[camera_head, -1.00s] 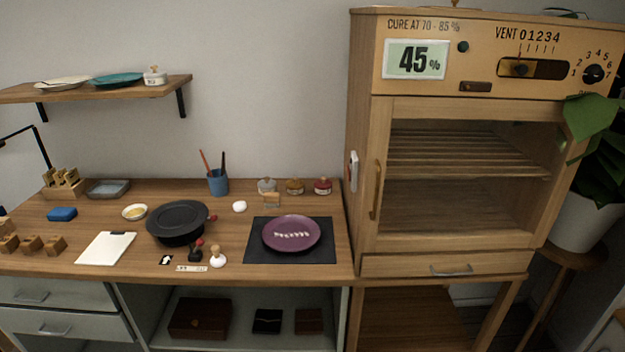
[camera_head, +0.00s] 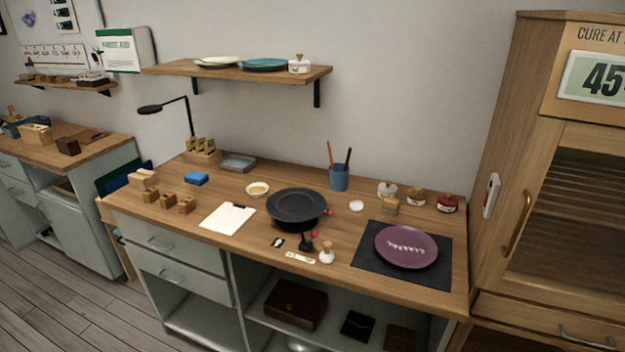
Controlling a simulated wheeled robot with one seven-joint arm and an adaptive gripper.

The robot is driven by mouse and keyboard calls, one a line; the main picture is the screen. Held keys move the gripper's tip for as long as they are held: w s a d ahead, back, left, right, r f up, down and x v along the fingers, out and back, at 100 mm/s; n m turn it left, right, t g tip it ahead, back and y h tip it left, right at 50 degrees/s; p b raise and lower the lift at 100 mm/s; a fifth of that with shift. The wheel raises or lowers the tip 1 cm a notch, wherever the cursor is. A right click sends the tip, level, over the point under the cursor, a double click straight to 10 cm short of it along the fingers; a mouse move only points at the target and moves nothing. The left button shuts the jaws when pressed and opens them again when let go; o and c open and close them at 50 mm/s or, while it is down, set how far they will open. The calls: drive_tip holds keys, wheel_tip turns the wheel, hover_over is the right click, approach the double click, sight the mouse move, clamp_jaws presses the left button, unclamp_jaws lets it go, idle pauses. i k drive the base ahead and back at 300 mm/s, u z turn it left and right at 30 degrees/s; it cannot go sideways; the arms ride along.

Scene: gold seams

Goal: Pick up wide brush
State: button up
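A blue cup (camera_head: 339,178) stands at the back of the wooden workbench (camera_head: 340,245), with two thin handles (camera_head: 331,154) sticking up, one reddish and one dark. Their lower ends are hidden in the cup. My gripper is not in view.
A dark round pan-like dish (camera_head: 296,207) and a purple plate (camera_head: 406,247) on a black mat (camera_head: 364,266) fill the bench's middle and right. A wooden cabinet (camera_head: 502,130) stands at the right. Jars (camera_head: 447,203) line the back edge. Open floor (camera_head: 70,305) lies at the left.

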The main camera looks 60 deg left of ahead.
sight(389, 206)
drive_tip(key=u, duration=1.65)
